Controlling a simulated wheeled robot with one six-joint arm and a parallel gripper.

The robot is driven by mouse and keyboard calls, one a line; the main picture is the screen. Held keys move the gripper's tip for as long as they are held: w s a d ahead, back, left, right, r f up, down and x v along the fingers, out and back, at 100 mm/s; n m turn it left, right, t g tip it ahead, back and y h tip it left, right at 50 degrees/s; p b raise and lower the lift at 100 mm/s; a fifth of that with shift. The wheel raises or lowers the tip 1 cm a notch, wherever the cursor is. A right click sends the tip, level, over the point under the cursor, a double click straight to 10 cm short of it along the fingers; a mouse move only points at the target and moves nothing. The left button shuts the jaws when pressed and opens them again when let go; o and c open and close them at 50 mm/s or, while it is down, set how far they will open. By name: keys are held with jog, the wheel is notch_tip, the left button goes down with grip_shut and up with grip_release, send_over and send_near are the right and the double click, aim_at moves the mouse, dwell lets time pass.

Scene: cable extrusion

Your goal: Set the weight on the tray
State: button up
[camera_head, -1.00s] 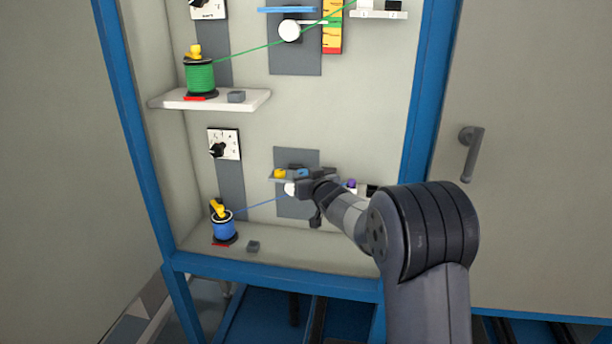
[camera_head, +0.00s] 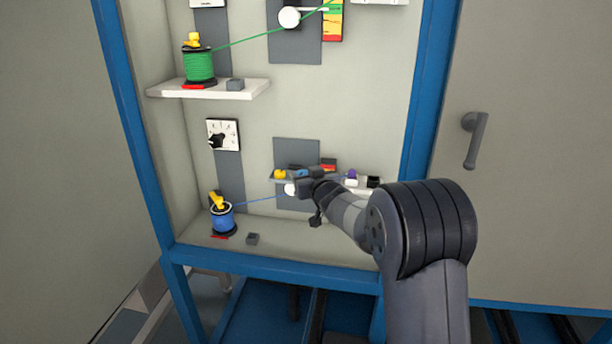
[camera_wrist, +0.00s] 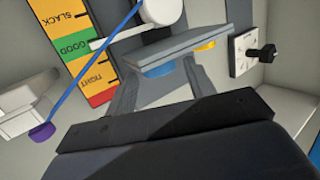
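The grey tray (camera_head: 276,180) stands out from a dark back plate on the lower level, and shows in the wrist view (camera_wrist: 180,50), which is upside down. A blue weight (camera_wrist: 158,70) rests on the tray and also shows in the head view (camera_head: 302,173). A yellow weight (camera_head: 280,174) sits beside it, partly hidden by the tray in the wrist view (camera_wrist: 205,45). My gripper (camera_head: 306,176) is at the tray's front. In the wrist view its fingers (camera_wrist: 160,78) appear spread on either side of the blue weight, apart from it.
A blue spool (camera_head: 222,218) feeds a blue cable past a white pulley (camera_head: 291,189). A dial (camera_head: 223,135) is left. A grey block (camera_head: 252,239) sits below.

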jog(key=shift+o, duration=0.8)
jog(key=b+v, duration=0.1)
jog(key=v, duration=1)
jog(key=s, duration=0.2)
jog(key=s+b, duration=0.1)
jog(key=s+a+r, duration=0.1)
jog(key=s, duration=0.1)
jog(key=shift+s+a, duration=0.15)
jog(key=shift+s, duration=0.2)
jog(key=w+f+p, duration=0.1)
jog(key=w, duration=0.8)
jog(key=shift+f, duration=0.3)
